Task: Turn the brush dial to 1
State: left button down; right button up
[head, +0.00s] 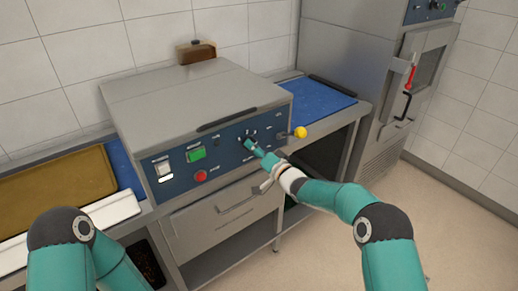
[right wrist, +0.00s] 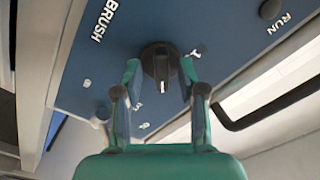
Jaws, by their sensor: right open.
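The brush dial (right wrist: 158,62) is a black round knob on a blue panel, beside the word BRUSH, in the right wrist view. Its white pointer line faces the bottom of that view. Small white marks surround it, too blurred to read surely. My right gripper (right wrist: 158,92) is open, with one green finger on each side of the dial; I cannot tell whether they touch it. In the head view my right gripper (head: 250,144) reaches the panel and partly covers the dial. My left gripper is out of view; only its arm shows at lower left.
A yellow ball knob (head: 300,132) sticks out just right of my right gripper. A drawer handle (head: 237,205) lies below.

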grip_shut()
jog(key=shift+d+r+n+b, duration=0.1)
jog(key=shift+n+b, duration=4)
jog(key=shift+n, duration=0.85)
jog(key=shift+d+n+b, duration=0.1)
jog(key=shift+n+b, duration=3.95)
jog(key=shift+n, duration=0.9)
